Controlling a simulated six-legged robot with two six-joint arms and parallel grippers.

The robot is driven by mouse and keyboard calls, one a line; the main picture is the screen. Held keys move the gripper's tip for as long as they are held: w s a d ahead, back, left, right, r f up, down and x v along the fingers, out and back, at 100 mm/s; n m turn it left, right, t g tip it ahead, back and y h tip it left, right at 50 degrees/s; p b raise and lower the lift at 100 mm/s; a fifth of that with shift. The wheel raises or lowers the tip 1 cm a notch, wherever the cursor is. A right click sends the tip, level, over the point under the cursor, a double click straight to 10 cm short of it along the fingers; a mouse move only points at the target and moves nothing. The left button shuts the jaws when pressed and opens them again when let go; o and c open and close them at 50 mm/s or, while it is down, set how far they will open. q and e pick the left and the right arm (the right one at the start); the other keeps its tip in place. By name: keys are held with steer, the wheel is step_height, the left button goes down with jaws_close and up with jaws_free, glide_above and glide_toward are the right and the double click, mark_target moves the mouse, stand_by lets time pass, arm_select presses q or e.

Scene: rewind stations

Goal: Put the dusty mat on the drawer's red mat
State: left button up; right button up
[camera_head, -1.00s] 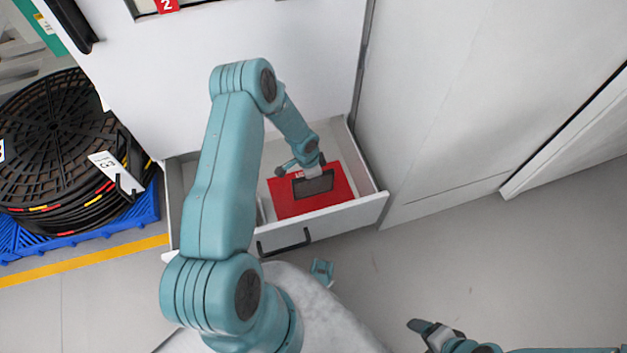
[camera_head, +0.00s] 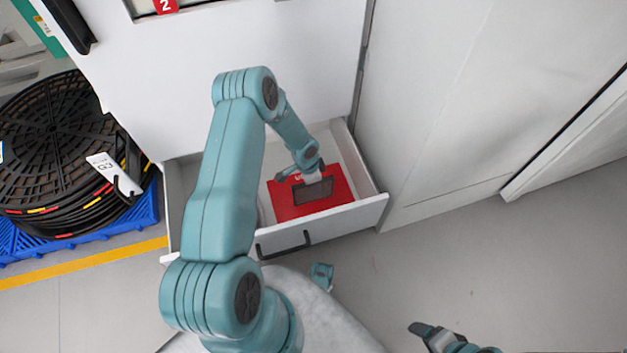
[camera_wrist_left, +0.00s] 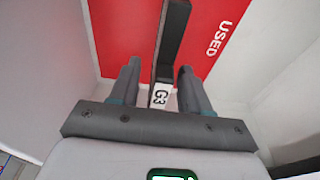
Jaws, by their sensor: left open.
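The dusty mat (camera_head: 313,190) shows as a thin dark rectangular piece over the drawer's red mat (camera_head: 283,207). In the left wrist view, the dusty mat (camera_wrist_left: 173,40) is seen edge-on as a dark strip with a white G3 label. The red mat (camera_wrist_left: 120,30) lies beyond it, with white lettering USED. My left gripper (camera_head: 305,170) is inside the drawer, its fingers open on both sides of the dusty mat's labelled end, with gaps visible. Whether the dusty mat's far edge touches the red mat cannot be told. My right gripper (camera_head: 432,335) is at the lower right, away from the drawer, partly cut off.
The white drawer (camera_head: 345,215) is pulled out, with a dark handle (camera_head: 284,243) on its front. Black reels (camera_head: 60,150) with a G3 tag are stacked on a blue pallet (camera_head: 130,215) at left. White cabinet panels stand at right. Floor at lower right is clear.

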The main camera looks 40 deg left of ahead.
arm_select(q)
steer(key=r+p, duration=0.1)
steer(key=r, duration=0.3)
steer(key=s+r+p, duration=0.1)
steer(key=r+p, duration=0.1)
steer(key=r, duration=0.1)
steer(key=r+p, duration=0.1)
steer(key=r, duration=0.3)
steer(key=shift+s+a+r, duration=0.3)
steer(key=shift+a+r, duration=0.05)
steer(key=shift+a, duration=0.05)
steer(key=s+d+n+h, duration=0.3)
steer(key=d, duration=1.3)
steer(key=s+d+r+n+g, duration=0.1)
steer(key=s+d+n, duration=0.4)
steer(key=s+d, duration=0.65)
arm_select(e)
step_height(320, 180, up, 30)
steer(key=p, duration=2.5)
steer(key=shift+s+a+f, duration=0.25)
steer(key=shift+s, duration=0.05)
steer(key=shift+f, duration=0.1)
steer(key=shift+c, duration=1.2)
steer(key=c, duration=0.4)
arm_select(q)
step_height(320, 180, up, 25)
steer(key=shift+w+m, duration=0.2)
steer(key=shift+m, duration=0.1)
arm_select(e)
steer(key=shift+s, duration=0.1)
